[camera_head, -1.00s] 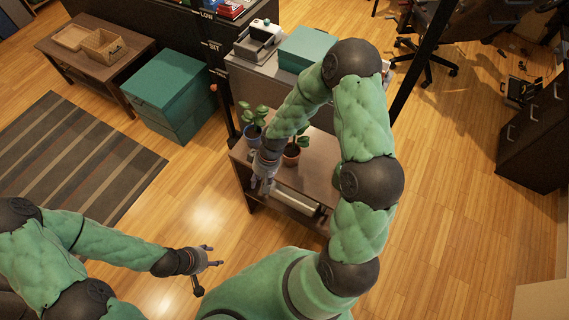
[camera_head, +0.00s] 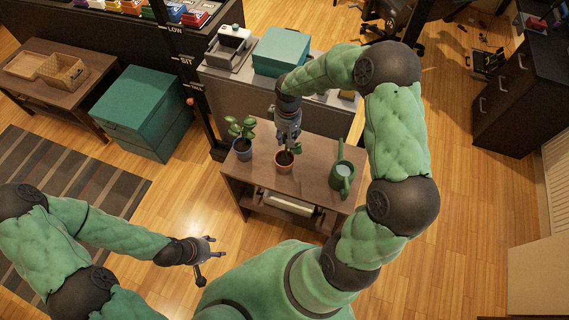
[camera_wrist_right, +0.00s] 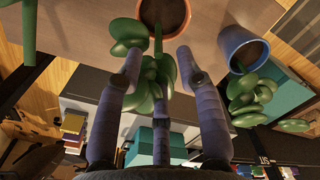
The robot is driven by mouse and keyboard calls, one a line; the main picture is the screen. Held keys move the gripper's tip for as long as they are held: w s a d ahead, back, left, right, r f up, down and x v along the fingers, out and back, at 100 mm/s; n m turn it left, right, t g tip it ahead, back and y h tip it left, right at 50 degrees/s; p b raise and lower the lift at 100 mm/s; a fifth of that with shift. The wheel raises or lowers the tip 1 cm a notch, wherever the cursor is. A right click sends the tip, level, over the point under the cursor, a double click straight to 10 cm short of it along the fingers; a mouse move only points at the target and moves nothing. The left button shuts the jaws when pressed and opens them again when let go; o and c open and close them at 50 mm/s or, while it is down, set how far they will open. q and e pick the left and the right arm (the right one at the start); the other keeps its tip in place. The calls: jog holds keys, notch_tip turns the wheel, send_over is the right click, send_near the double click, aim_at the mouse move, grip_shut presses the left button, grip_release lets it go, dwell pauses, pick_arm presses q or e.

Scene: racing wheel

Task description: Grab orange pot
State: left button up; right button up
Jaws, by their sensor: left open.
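The orange pot (camera_head: 285,162) holds a green plant and stands on the brown side table (camera_head: 322,160). In the right wrist view the pot (camera_wrist_right: 165,12) is at the top, beyond the fingertips. My right gripper (camera_head: 287,141) is above this pot, at its plant. In the right wrist view its fingers (camera_wrist_right: 158,55) are spread around the leaves, apart from the pot's rim. My left gripper (camera_head: 217,247) is open and empty over the floor, left of my body.
A blue pot (camera_head: 243,153) with a plant stands just left of the orange pot. A green watering can (camera_head: 342,176) stands to the right. A grey cabinet with a teal box (camera_head: 281,52) is behind the table.

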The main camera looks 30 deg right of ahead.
jog(key=b, duration=0.1)
send_over(284, 159)
jog(key=w+d, duration=0.1)
jog(key=d, duration=0.1)
jog(key=shift+a+f, duration=0.2)
jog(key=shift+f, duration=2.55)
jog(key=shift+c, duration=0.3)
jog(key=shift+r, duration=0.1)
grip_shut()
